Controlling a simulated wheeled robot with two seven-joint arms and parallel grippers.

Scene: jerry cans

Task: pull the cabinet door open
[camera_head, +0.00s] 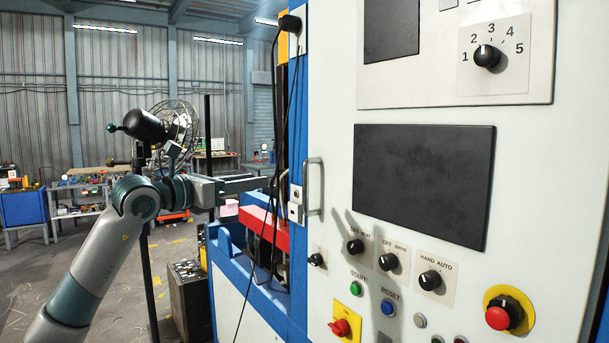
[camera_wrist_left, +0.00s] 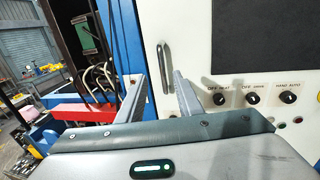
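The cabinet door (camera_head: 335,130) is a pale panel with controls, standing on the right in the head view. Its upright metal handle (camera_head: 313,187) is near the door's left edge. In the left wrist view the handle (camera_wrist_left: 163,68) shows ahead, between the directions of the two fingers. My left gripper (camera_head: 268,183) comes in from the left, its fingers pointing right toward the handle, just short of it. In the wrist view the left gripper (camera_wrist_left: 159,76) has its fingers apart with nothing between them. The door looks shut. My right gripper is not in view.
The door carries a dark screen (camera_head: 424,185), several knobs and a red emergency button (camera_head: 498,317). A red block (camera_head: 264,226) and dark cables are left of the handle, below my left gripper. A fan (camera_head: 176,122) stands behind my arm. Open floor lies left.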

